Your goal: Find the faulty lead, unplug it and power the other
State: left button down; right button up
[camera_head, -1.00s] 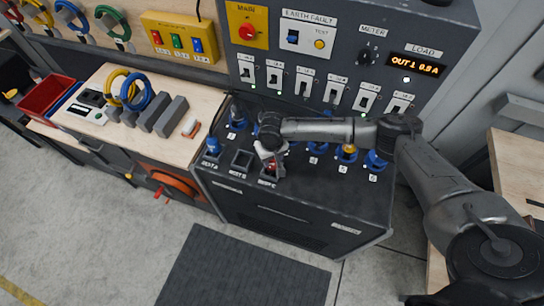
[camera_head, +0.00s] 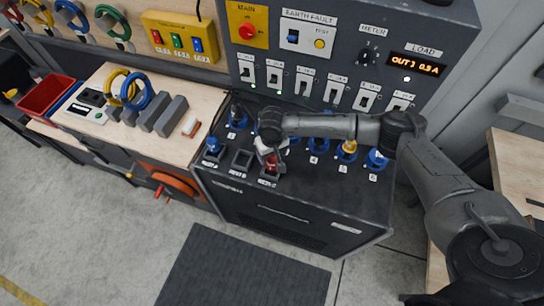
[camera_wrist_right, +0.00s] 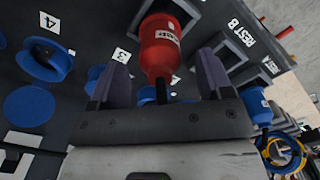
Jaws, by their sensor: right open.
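My right gripper (camera_head: 271,162) is over the rest row at the front of the dark console. It is open, with its fingers either side of a red plug (camera_wrist_right: 160,45) in the right wrist view; the plug sits in or near the rightmost rest, partly hidden by the gripper. A blue plug (camera_head: 213,147) stands at the leftmost rest, and the middle rest (camera_head: 242,160) looks empty. A yellow-topped plug (camera_head: 348,148) is in the blue socket marked 5. Other blue sockets, such as 4 (camera_head: 316,144) and 6 (camera_head: 376,160), line the console. My left gripper is out of view.
The upright panel has a row of switches (camera_head: 304,86), a red main button (camera_head: 247,31), a meter knob (camera_head: 369,54) and an orange load display (camera_head: 415,64). A wooden bench (camera_head: 70,117) with coiled cables stands left. My right arm spans the console.

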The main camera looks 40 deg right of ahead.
notch_tip(320, 180, up, 11)
jog(key=shift+r, duration=0.2)
dwell(0.3)
